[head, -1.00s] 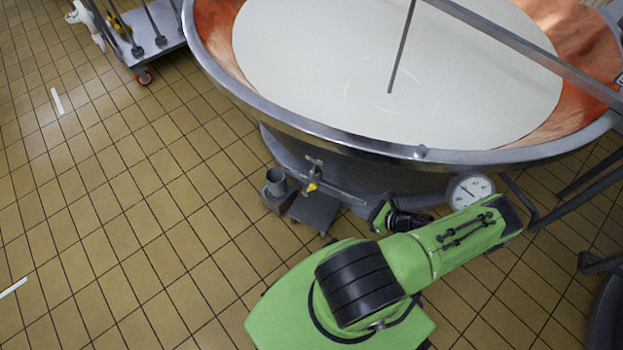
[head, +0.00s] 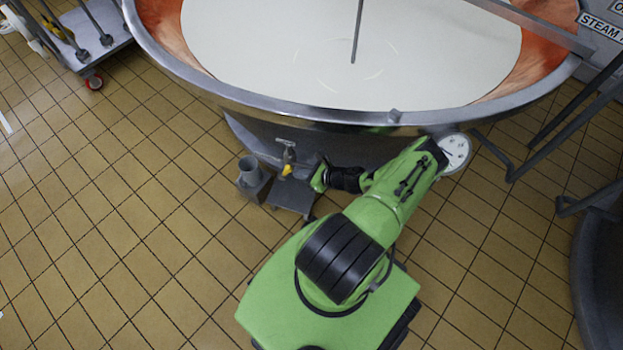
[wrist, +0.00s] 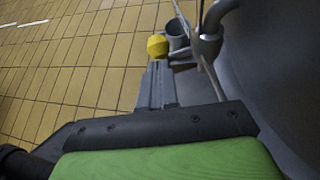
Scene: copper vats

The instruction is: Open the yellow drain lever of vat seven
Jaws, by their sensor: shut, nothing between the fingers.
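The drain lever's yellow knob (head: 287,169) sits on the valve low on the near side of the copper vat (head: 330,115), which is full of white liquid. No vat number is readable. In the wrist view the yellow knob (wrist: 157,46) is just beyond my fingertips. My gripper (wrist: 158,68) is shut and empty, pointing at the knob. I cannot tell whether it touches the knob. In the head view my gripper's green housing is just right of the lever, and its fingers are hard to make out.
A grey cup-like container (head: 249,170) stands left of the valve. A round gauge (head: 457,152) is beside my arm. Dark railings (head: 545,140) are at the right, a wheeled cart (head: 85,35) at upper left. The tiled floor at left is clear.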

